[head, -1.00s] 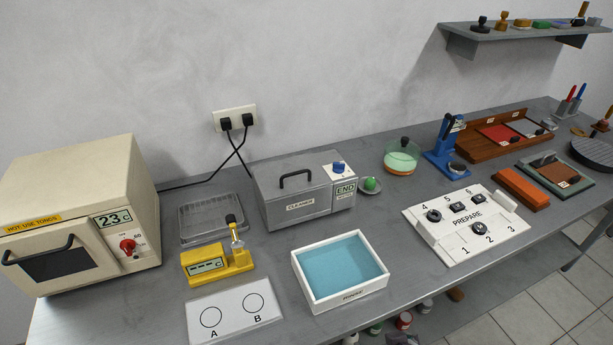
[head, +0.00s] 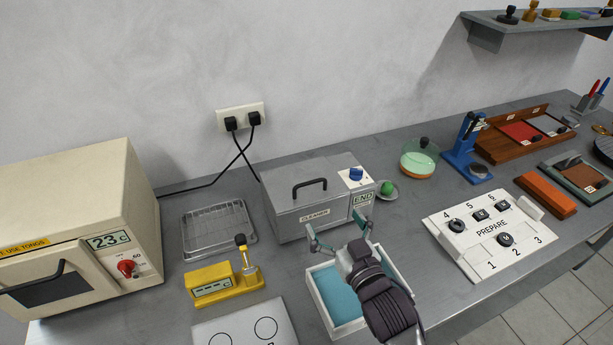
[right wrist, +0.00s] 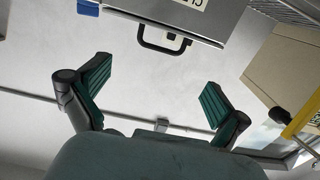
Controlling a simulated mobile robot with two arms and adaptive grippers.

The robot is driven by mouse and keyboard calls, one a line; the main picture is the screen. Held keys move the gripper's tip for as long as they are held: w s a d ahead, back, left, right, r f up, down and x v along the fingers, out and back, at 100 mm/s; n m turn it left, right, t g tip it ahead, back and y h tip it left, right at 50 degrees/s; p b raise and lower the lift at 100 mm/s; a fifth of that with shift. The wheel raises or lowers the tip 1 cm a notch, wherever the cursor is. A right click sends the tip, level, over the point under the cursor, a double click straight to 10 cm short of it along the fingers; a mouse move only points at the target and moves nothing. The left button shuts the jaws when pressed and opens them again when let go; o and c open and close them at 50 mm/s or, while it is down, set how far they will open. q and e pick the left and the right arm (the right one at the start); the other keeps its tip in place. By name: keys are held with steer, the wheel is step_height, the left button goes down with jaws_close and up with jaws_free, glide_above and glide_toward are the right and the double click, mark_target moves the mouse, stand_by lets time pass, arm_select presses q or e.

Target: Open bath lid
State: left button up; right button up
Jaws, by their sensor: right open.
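The bath is a grey metal box labelled CLEANER (head: 306,222), with its flat lid (head: 290,178) closed. A black handle (head: 310,188) stands on top of the lid. My right gripper (head: 338,231) is open and empty, in front of the bath and above the blue-lined tray, apart from the handle. In the right wrist view the bath appears inverted, with the handle (right wrist: 164,40) beyond and between the spread green-padded fingers (right wrist: 158,92). My left gripper is not in view.
A blue knob (head: 356,174) and END display sit at the bath's right. The white tray with blue inside (head: 322,303) is partly hidden under my right arm.

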mark_target(310, 183)
steer(key=p+x, duration=0.2)
steer(key=x, duration=0.8)
steer(key=shift+w+a+r, duration=0.1)
steer(key=shift+w+r, duration=0.05)
steer(key=shift+w, duration=0.1)
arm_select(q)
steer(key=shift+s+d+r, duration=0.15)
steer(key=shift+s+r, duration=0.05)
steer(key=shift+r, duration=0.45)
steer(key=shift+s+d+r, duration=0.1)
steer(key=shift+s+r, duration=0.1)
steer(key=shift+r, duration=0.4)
arm_select(e)
steer(key=shift+x, duration=1)
